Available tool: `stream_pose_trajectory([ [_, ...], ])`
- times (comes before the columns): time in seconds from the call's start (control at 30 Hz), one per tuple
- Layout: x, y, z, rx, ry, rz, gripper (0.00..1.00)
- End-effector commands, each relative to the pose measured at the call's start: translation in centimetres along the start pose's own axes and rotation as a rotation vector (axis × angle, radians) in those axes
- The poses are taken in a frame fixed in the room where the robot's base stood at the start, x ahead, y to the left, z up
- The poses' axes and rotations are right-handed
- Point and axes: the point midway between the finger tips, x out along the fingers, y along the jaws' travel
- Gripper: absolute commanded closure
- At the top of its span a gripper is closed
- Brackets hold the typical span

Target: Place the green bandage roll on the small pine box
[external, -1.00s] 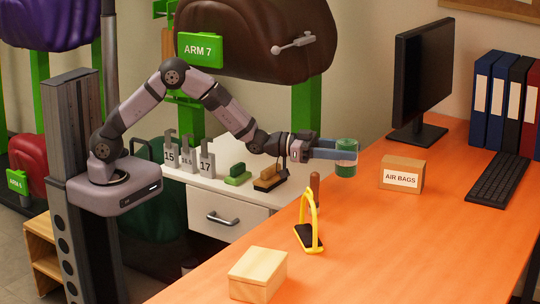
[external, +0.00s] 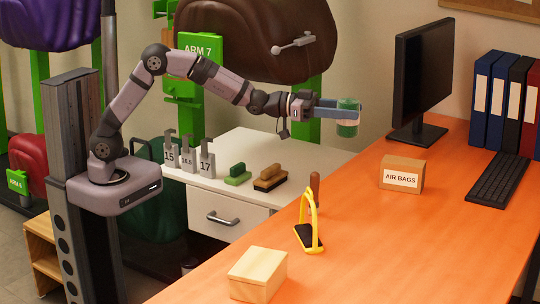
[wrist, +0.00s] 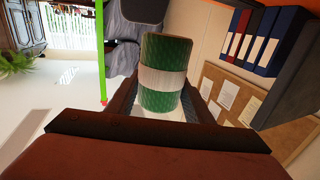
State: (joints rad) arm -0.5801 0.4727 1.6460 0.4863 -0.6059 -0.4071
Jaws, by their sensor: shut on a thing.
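The green bandage roll (external: 348,121) is upright between the fingers of my gripper (external: 342,113), held in the air above the far end of the orange desk. My gripper is shut on it. In the wrist view the roll (wrist: 166,98) shows green with a pale band round its middle, between the two dark fingers. The small pine box (external: 258,276) sits at the near left edge of the desk, closed, with its flat top bare. It is well below and to the left of my gripper, and is out of the wrist view.
A yellow stirrup (external: 310,225) and a brown-handled tool (external: 314,188) are on the orange desk (external: 400,240) between the roll and the pine box. An AIR BAGS carton (external: 401,174), a monitor (external: 422,80) and a keyboard (external: 498,178) stand farther right. White cabinet (external: 250,150) holds brushes.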

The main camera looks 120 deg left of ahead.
Motion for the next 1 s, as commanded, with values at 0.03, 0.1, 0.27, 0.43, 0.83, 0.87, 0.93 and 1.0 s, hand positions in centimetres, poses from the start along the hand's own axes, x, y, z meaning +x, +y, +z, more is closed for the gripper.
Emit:
stream_pose_trajectory([
  [0.03,0.0,0.0,-1.4,0.001,0.005,0.0,0.76],
  [0.1,0.0,0.0,-2.7,0.002,0.004,0.0,0.76],
  [0.27,0.4,1.9,-3.8,0.0,-0.001,0.032,0.76],
  [0.43,0.9,5.6,-3.9,0.001,0.003,0.097,0.76],
  [0.83,0.9,22.2,-4.2,0.001,0.01,0.385,0.76],
  [0.87,0.7,23.6,-4.2,0.001,0.01,0.41,0.76],
  [0.93,0.1,27.0,-4.3,0.001,0.012,0.471,0.76],
  [1.0,-0.7,30.4,-4.2,0.001,0.011,0.531,0.76],
])
